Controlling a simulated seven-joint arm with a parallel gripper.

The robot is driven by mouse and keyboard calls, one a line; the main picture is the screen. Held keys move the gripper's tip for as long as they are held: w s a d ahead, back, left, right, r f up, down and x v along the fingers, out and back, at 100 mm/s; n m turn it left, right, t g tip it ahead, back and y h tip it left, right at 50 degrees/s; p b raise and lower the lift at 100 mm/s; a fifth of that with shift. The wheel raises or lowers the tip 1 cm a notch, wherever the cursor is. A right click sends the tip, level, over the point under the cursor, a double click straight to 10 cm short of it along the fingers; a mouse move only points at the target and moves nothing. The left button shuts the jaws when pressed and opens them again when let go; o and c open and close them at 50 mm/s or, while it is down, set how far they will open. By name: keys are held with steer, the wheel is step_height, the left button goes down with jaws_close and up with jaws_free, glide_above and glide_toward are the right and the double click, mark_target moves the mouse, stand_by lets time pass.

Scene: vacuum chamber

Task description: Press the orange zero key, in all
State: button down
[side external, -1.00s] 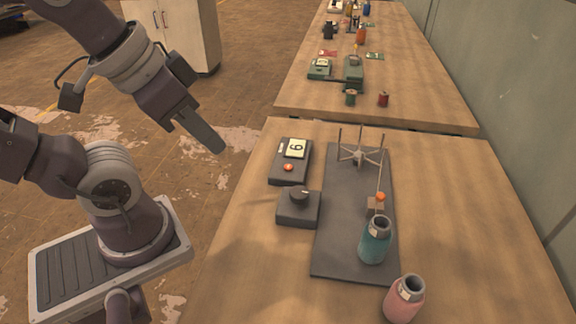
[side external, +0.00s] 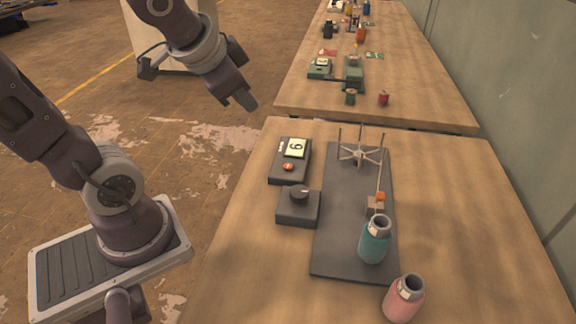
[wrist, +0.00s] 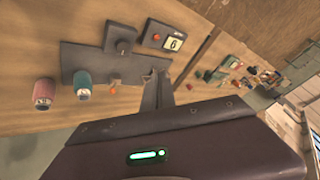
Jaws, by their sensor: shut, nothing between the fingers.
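The orange key (side external: 288,167) is a small round button on a dark box (side external: 288,178) at the near table's far left. The box's pale display (side external: 296,147) shows a 6. In the wrist view the key (wrist: 156,37) sits beside the display (wrist: 173,43). My gripper (side external: 247,103) is shut and empty, held in the air to the upper left of the box, well apart from the key. In the wrist view its fingers (wrist: 158,92) point toward the table.
A dark knob box (side external: 298,208) stands just in front of the key box. A grey plate (side external: 335,255) carries a spoked stand (side external: 359,153), a small orange-topped block (side external: 376,204) and a teal bottle (side external: 375,241). A pink bottle (side external: 404,298) stands front right. A second table lies behind.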

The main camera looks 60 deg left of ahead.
steer(key=w+a+f+m, duration=0.45)
steer(key=w+a, duration=0.35)
steer(key=w, duration=0.2)
steer(key=m+t+h, duration=0.2)
steer(key=m+h, duration=0.2)
steer(key=m, duration=0.1)
glide_above(285, 167)
step_height(285, 167, down, 12)
steer(key=shift+r, duration=0.25)
steer(key=shift+a+n, duration=0.1)
steer(key=shift+n, duration=0.15)
steer(key=shift+f, duration=4.4)
steer(key=shift+f, duration=0.1)
steer(key=shift+f, duration=0.3)
